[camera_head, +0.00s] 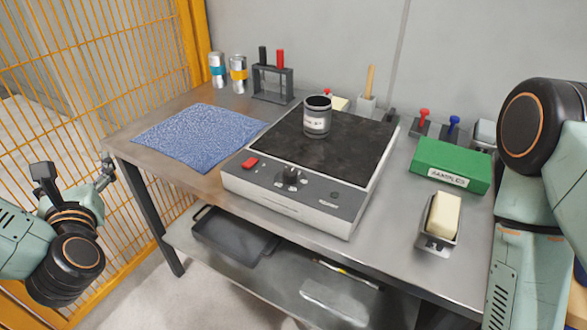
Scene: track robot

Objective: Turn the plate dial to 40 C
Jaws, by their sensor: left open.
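The plate (325,144) is a hot plate with a dark, stained top and a pale front panel, standing on the bench. Its dial (291,175) is a small black knob in the middle of the front panel; its setting is too small to read. A red switch (250,163) is left of the dial. My left gripper (76,178) is open and empty, left of the bench and well apart from the dial. My right arm shows at the right edge, but its gripper is out of view.
A blue cloth (200,136) lies left of the plate. A green samples box (450,166) and a holder with a pale block (443,217) stand on the right. Cans (238,74) and a tube rack (272,84) stand behind. A yellow fence (100,80) borders the left.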

